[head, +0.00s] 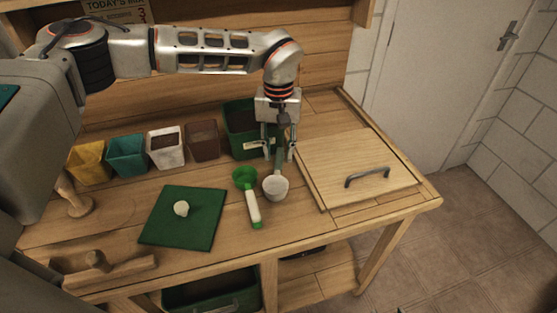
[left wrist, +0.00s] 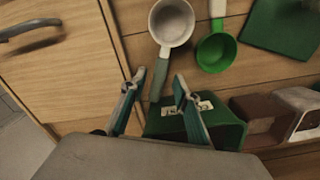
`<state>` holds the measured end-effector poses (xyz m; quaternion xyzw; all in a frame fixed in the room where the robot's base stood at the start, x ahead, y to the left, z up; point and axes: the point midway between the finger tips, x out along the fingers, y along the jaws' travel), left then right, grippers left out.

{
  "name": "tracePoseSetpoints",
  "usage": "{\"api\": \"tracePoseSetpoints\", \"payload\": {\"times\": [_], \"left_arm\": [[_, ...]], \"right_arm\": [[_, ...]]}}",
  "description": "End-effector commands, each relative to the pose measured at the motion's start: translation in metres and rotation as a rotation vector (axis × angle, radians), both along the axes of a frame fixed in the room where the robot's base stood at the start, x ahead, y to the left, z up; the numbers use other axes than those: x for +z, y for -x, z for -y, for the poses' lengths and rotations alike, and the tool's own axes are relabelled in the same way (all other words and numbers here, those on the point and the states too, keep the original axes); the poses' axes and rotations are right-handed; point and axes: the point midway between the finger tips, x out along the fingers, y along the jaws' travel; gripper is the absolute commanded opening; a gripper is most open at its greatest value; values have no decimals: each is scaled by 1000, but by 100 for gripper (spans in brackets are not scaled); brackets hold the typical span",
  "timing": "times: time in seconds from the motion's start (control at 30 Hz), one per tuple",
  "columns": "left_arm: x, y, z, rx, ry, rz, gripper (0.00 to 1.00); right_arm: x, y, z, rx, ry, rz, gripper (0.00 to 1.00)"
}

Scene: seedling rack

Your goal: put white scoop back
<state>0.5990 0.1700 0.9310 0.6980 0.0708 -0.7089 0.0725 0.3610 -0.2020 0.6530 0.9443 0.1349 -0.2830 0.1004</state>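The white scoop (head: 275,188) lies on the wooden bench, its bowl toward the front edge and its grey-green handle pointing back. My left gripper (head: 280,153) is over the handle, pointing down. In the left wrist view, the white scoop (left wrist: 172,22) has its handle running between the two spread fingers (left wrist: 159,76). The fingers look apart from the handle on both sides. I cannot tell the exact height of the fingertips over the bench. My right gripper is not in view.
A green scoop (head: 254,207) with a white handle lies close to the left. A green bin (head: 238,118) and several coloured pots, including a brown one (head: 202,140), stand behind. A wooden lid (head: 345,165) with a dark handle is right.

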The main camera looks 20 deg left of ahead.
Motion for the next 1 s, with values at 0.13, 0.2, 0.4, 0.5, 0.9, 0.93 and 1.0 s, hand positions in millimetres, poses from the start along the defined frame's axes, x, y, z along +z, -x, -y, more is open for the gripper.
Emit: {"api": "tracePoseSetpoints", "payload": {"times": [0.13,0.2,0.4,0.5,0.9,0.93,1.0], "left_arm": [[33,-1,0,-2,0,4,31],[46,-1,0,0,-1,4,31],[72,-1,0,-1,0,2,31],[77,-1,0,-1,0,0,31],[79,-1,0,-2,0,0,31],[79,-1,0,-2,0,0,31],[79,-1,0,-2,0,0,31]], "right_arm": [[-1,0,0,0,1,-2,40],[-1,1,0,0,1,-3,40],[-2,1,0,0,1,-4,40],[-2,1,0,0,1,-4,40],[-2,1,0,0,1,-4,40],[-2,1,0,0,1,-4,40],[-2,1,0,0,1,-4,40]]}}
